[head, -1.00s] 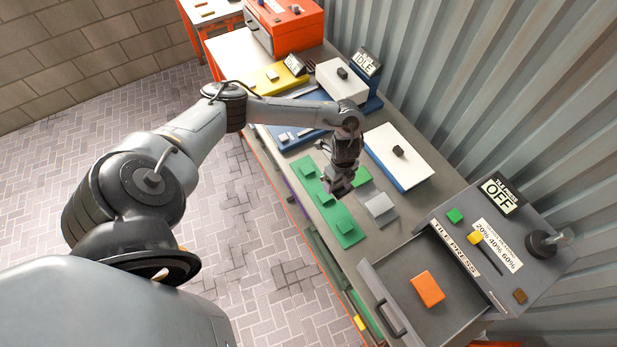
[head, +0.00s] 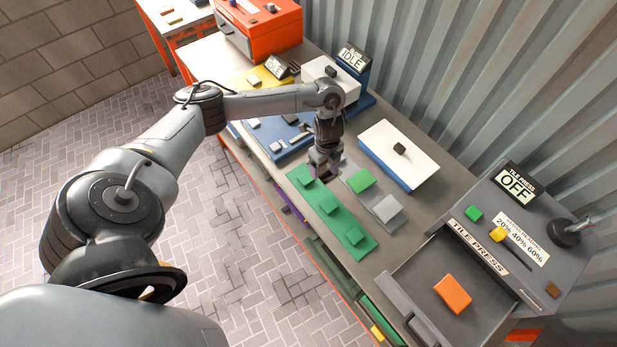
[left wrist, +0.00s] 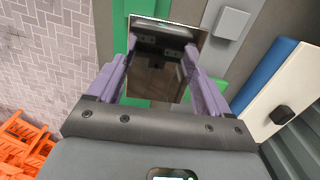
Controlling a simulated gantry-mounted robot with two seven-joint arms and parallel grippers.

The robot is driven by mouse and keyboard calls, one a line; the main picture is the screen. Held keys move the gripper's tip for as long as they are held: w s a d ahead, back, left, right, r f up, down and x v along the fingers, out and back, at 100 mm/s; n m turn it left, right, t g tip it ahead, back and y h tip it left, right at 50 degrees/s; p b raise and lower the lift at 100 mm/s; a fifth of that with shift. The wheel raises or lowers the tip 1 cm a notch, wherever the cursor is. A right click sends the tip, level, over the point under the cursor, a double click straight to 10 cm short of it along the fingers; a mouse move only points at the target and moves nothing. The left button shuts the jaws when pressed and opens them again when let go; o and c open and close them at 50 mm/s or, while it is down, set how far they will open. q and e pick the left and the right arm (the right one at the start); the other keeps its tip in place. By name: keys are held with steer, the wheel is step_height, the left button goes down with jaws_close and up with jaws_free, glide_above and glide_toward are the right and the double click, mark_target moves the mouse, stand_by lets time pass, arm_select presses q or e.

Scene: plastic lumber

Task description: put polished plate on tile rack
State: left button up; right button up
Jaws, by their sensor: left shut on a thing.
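My left gripper (head: 322,172) is over the far end of a green strip and a grey strip on the bench. In the left wrist view its purple fingers (left wrist: 158,80) are shut on a polished plate (left wrist: 155,70), a square mirror-like piece that reflects the gripper. The plate is hardly visible in the head view. The green strip (head: 343,222) carries three green blocks in a row. The grey strip (head: 347,170) beside it carries a green tile (head: 361,180) and a grey tile (head: 387,208). I cannot tell which strip is the tile rack. My right gripper is out of view.
A white-topped blue box (head: 398,155) stands right of the strips. The tile press (head: 515,235) is at the near right, its drawer (head: 425,275) open with an orange block (head: 453,294) inside. A blue machine reading IDLE (head: 352,62) and an orange box (head: 258,28) stand farther back.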

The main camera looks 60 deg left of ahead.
mark_target(306, 179)
arm_select(q)
steer(key=s+a+f, duration=0.1)
steer(key=s, duration=0.1)
steer(key=s+a+f, duration=0.2)
steer(key=shift+a+b, duration=0.3)
steer(key=shift+b, duration=0.1)
steer(key=shift+s+a+f, duration=0.25)
steer(key=shift+f, duration=2.05)
steer(key=shift+f, duration=0.15)
steer(key=o, duration=1.1)
